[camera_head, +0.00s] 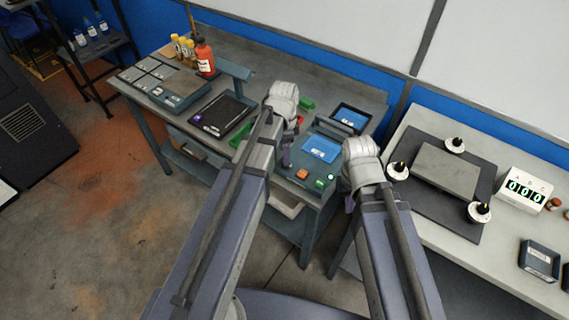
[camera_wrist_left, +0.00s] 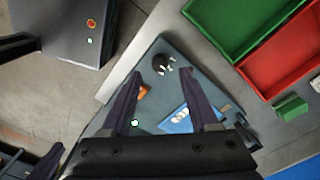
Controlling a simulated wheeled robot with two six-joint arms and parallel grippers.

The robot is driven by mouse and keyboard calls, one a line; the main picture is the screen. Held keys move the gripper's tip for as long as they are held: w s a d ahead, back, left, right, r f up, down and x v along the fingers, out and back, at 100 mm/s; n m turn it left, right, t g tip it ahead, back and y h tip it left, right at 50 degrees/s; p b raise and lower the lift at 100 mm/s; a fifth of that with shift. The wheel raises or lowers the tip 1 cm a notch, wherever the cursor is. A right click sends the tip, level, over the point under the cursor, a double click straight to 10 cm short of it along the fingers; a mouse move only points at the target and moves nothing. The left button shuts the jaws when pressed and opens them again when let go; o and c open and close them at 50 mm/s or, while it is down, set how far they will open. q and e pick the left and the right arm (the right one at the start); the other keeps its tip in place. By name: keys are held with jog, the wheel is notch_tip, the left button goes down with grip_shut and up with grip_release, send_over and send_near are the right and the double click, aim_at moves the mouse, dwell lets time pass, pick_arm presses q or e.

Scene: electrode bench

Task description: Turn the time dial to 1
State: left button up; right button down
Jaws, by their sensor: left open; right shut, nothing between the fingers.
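The time dial is a dark round knob (camera_wrist_left: 161,61) with white marks beside it, on the grey-blue control panel (camera_wrist_left: 150,58) in the left wrist view. In the head view it is not discernible behind my left arm. My left gripper (camera_wrist_left: 161,76) is open, its fingertips just short of the dial, one to each side in the picture. I cannot tell its height above the panel. It also shows in the head view (camera_head: 287,158), at the panel's left part. The dial's setting is too small to read. My right gripper (camera_head: 349,203) is shut and empty, right of the panel.
The panel has a blue screen (camera_head: 321,148), an orange button (camera_head: 302,174) and a green button (camera_head: 319,184). Green (camera_wrist_left: 236,22) and red (camera_wrist_left: 287,55) trays lie beside it. The right table holds a grey plate (camera_head: 446,170) and a counter (camera_head: 525,190) showing 000.

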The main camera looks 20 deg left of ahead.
pick_arm(q)
notch_tip(320, 180, down, 5)
jog(key=b, duration=0.3)
jog(key=shift+r, duration=0.2)
jog(key=shift+r, duration=0.1)
grip_shut()
